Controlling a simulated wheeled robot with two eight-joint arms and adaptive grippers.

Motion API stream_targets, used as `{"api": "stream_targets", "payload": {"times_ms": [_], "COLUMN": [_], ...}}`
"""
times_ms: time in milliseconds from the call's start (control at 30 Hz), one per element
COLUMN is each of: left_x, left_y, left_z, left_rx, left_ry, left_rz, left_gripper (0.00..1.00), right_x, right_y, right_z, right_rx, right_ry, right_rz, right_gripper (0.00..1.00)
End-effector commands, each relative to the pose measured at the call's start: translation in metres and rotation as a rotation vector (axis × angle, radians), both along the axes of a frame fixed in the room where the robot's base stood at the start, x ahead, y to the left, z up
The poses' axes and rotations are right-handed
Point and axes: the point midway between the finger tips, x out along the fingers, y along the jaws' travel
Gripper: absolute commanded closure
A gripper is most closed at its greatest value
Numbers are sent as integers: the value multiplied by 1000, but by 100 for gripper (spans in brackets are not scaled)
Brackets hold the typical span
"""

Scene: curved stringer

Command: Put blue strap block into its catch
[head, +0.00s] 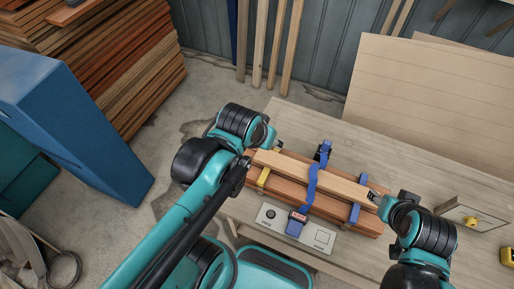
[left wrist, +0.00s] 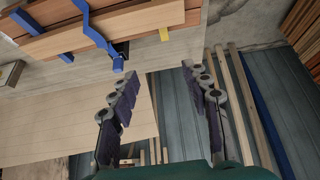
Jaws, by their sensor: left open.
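A blue strap (head: 313,180) runs across a stack of wooden strips (head: 285,168) on the bench. At its far end is a small blue block (head: 325,147), close to a dark fitting that looks like the catch. The left wrist view shows this blue block (left wrist: 118,64) beside the dark catch (left wrist: 123,48); I cannot tell whether they touch. My left gripper (left wrist: 155,78) is open and empty, apart from the block; in the head view its tips (head: 277,147) are near the stack's left end. My right gripper (head: 373,196) is at the stack's right end; its grip is unclear.
A blue part with a red label (head: 296,222) sits at the strap's near end, by a panel with a black button (head: 270,213). A yellow clip (head: 263,178) and a blue clip (head: 355,212) cross the stack. Boards (head: 425,100) lean behind the bench.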

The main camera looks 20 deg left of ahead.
Motion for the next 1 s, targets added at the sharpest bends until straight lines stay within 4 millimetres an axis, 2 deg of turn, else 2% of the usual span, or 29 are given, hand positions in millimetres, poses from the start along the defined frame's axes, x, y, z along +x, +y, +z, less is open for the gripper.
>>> {"api": "stream_targets", "payload": {"times_ms": [33, 100, 200, 567, 667, 767, 1000], "left_x": [-11, -21, -28, -30, -30, -30, -30], "left_y": [5, 10, 13, 14, 14, 14, 14], "left_z": [-6, -11, -17, -19, -26, -43, -111], "left_rx": [5, 12, 18, 21, 21, 20, 20], "left_ry": [-23, -51, -75, -84, -84, -84, -83], "left_rz": [4, 6, 7, 7, 7, 6, 6], "left_gripper": [52, 52, 52, 52, 52, 52, 52], "right_x": [0, 0, 0, 0, 0, 0, 0], "right_y": [0, 0, 0, 0, 0, 0, 0], "right_z": [0, 0, 0, 0, -7, -25, -93], "right_rx": [0, 0, 0, 0, 0, 0, 0], "right_ry": [0, 0, 0, 0, 0, 0, 0], "right_rz": [0, 0, 0, 0, 0, 0, 0], "right_gripper": [54, 54, 54, 54, 54, 54, 54]}}
